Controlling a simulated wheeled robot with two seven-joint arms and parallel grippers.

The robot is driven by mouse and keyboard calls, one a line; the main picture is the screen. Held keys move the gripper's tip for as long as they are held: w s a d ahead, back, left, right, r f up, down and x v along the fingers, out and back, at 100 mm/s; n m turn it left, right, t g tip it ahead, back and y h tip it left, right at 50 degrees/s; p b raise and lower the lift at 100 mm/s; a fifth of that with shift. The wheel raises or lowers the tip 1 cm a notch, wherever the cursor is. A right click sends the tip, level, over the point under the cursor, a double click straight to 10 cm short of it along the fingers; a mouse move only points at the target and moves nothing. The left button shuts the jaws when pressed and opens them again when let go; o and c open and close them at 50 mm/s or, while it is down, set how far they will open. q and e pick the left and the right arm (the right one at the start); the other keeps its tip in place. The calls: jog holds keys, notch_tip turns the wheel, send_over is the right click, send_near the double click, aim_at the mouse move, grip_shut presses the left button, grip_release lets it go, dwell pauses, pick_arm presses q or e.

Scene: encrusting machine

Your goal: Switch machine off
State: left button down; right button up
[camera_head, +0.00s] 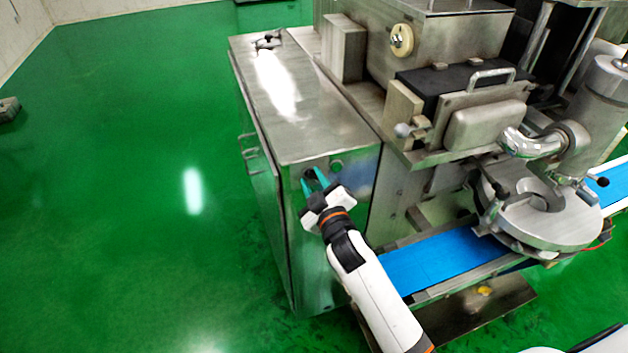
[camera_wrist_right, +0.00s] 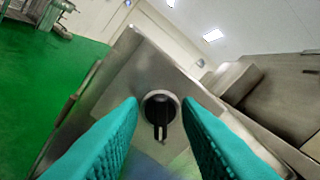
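The encrusting machine (camera_head: 450,110) is a large steel machine. Its front cabinet panel carries a black rotary knob, seen in the right wrist view (camera_wrist_right: 160,108), with its grip bar pointing down in that picture. In the head view the knob is small and partly hidden by the fingers. My right gripper (camera_head: 314,180) is at the upper front of the cabinet. Its teal fingers (camera_wrist_right: 161,122) are apart, one on each side of the knob, with visible gaps; I cannot tell whether the tips touch the panel. My left gripper is not in view.
A blue conveyor belt (camera_head: 440,262) runs out at the right, below a round steel head (camera_head: 545,215). The cabinet top (camera_head: 300,105) is mostly bare. Green floor (camera_head: 130,190) is open at left.

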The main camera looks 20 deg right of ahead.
grip_shut()
jog(key=shift+n, duration=0.4)
jog(key=n, duration=0.4)
jog(key=shift+f+p, duration=0.1)
jog(key=shift+p, duration=0.3)
jog(key=n, duration=0.4)
jog(key=shift+f+p, duration=0.1)
jog(key=shift+p, duration=0.2)
jog(key=shift+f+n+p, duration=0.2)
jog(key=shift+n+p, duration=0.65)
jog(key=shift+n, duration=3.65)
